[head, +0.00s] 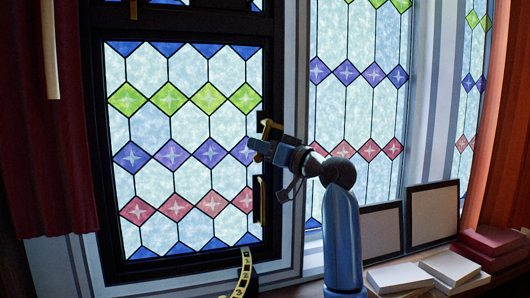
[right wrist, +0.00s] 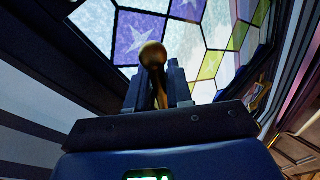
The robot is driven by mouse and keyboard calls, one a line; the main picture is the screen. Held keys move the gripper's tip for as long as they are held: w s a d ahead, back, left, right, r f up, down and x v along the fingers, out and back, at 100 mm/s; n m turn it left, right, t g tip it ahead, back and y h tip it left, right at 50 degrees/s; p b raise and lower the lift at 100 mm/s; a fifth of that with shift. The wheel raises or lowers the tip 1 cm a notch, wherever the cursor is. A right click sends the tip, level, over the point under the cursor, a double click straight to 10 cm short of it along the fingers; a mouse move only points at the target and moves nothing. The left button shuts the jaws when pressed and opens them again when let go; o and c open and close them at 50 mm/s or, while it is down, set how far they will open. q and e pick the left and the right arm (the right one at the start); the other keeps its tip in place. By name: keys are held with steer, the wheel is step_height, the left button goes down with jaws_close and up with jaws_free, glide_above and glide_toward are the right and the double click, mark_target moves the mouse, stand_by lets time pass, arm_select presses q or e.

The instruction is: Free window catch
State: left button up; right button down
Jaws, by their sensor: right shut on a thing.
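The window (head: 183,262) is a dark-framed casement with stained glass in green, purple and red diamonds. Its brass catch (head: 268,127) is on the right side of the frame, partly hidden by my gripper. My right gripper (head: 260,147) reaches it from the right and is shut on it. In the right wrist view the catch's round brass knob (right wrist: 152,54) stands up between the two dark fingers of my gripper (right wrist: 154,84). Its lower stem is partly hidden between the fingers. My left gripper is not in view.
A brass pull handle (head: 262,200) sits lower on the same frame side. A yellow measuring tape (head: 243,272) is below the window. Blank framed boards (head: 432,213), white books (head: 449,266) and red books (head: 490,245) stand at the right. Red curtains (head: 45,130) hang at the left.

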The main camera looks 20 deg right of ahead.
steer(key=shift+a+r+m+t, duration=0.15)
steer(key=shift+a+m+t, duration=0.45)
steer(key=shift+m, duration=0.5)
steer(key=shift+a+r+m+t, duration=0.2)
steer(key=shift+m+t, duration=0.1)
steer(key=shift+m, duration=0.25)
steer(key=shift+a+r+m+t, duration=0.15)
steer(key=shift+m+t, duration=0.15)
steer(key=shift+m, duration=0.25)
steer(key=m+t, duration=0.1)
steer(key=a+r+m+t+h, duration=0.1)
steer(key=m, duration=0.1)
steer(key=shift+m, duration=0.3)
steer(key=m+t+h+p, duration=0.1)
steer(key=m, duration=0.1)
steer(key=r+m+t+h+p, duration=0.1)
steer(key=m+h, duration=0.1)
steer(key=a+r+m+h+p, duration=0.1)
steer(key=m, duration=0.2)
steer(key=shift+t+h, duration=0.4)
steer(key=shift+r+m+t+h+p, duration=0.3)
steer(key=shift+m+h+p, duration=0.15)
steer(key=shift+m+h, duration=0.65)
steer(key=shift+r+m+t+h+p, duration=0.35)
steer(key=shift+m+h, duration=0.35)
steer(key=shift+m, duration=0.8)
steer(key=shift+f+h, duration=0.1)
steer(key=shift+h, duration=0.2)
steer(key=shift+g, duration=0.25)
